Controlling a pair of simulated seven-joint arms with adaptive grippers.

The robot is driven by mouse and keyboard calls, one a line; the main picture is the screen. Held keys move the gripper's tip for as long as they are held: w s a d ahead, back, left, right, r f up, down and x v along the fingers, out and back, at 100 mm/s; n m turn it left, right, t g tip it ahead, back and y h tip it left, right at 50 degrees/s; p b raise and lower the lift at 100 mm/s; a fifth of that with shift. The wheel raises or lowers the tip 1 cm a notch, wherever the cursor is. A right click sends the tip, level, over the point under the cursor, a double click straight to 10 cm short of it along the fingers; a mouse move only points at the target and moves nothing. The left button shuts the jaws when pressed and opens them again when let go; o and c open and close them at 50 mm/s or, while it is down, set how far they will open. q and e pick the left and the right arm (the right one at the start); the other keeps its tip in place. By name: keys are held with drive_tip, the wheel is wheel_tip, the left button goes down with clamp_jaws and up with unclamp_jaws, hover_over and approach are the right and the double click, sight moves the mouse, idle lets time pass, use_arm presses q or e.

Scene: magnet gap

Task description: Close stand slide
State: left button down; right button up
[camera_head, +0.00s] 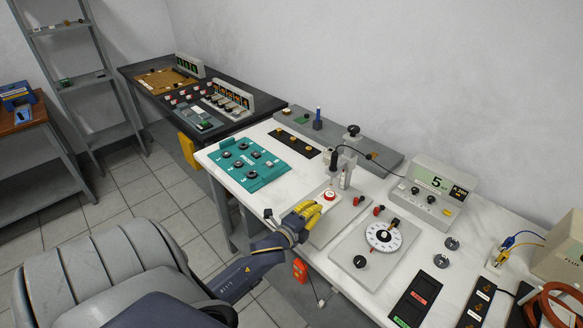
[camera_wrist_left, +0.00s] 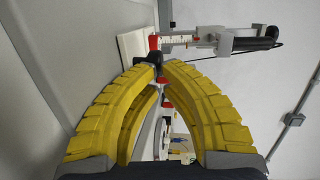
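The stand (camera_head: 333,168) is a slim upright post with a grey and white slide part (camera_head: 345,176) on the bench. In the left wrist view the stand (camera_wrist_left: 228,42) lies sideways across the top, with a scale-like white strip. My left gripper (camera_head: 313,209) has yellow fingers and hovers at the bench's front edge, just short of the button. Its tips (camera_wrist_left: 158,64) come together with nothing clearly held. My right gripper is out of view.
A teal panel with knobs (camera_head: 240,160) lies left of the stand. A dial plate (camera_head: 380,240) with red and black knobs is to the right, with a meter (camera_head: 437,190) behind.

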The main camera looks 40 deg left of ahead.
use_arm(q)
drive_tip(key=s+d+r, duration=0.2)
drive_tip(key=s, duration=1.2)
drive_tip(key=s+a+f+n+g, duration=0.1)
drive_tip(key=s+f+n+g, duration=0.2)
drive_tip(key=f, duration=0.9)
drive_tip(key=s+f+n+g, duration=0.2)
drive_tip(key=s+f+n, duration=0.15)
drive_tip(key=f, duration=0.85)
drive_tip(key=s+a+f+n+g, duration=0.1)
drive_tip(key=s+f+n+g, duration=0.3)
drive_tip(key=f, duration=0.8)
drive_tip(key=s+d+f+n+g, duration=0.1)
drive_tip(key=s+d+f, duration=0.3)
drive_tip(key=s+f, duration=0.4)
drive_tip(key=s+d+f+g+h, duration=0.1)
drive_tip(key=s+d+f+g, duration=0.2)
drive_tip(key=s+f, duration=0.5)
drive_tip(key=s+d+f+n+g, duration=0.1)
drive_tip(key=s+d+f+g, duration=0.1)
drive_tip(key=s+d+f, duration=0.3)
drive_tip(key=shift+s+d+f+n+h, duration=0.4)
drive_tip(key=shift+s+f, duration=1.05)
drive_tip(key=shift+s, duration=0.7)
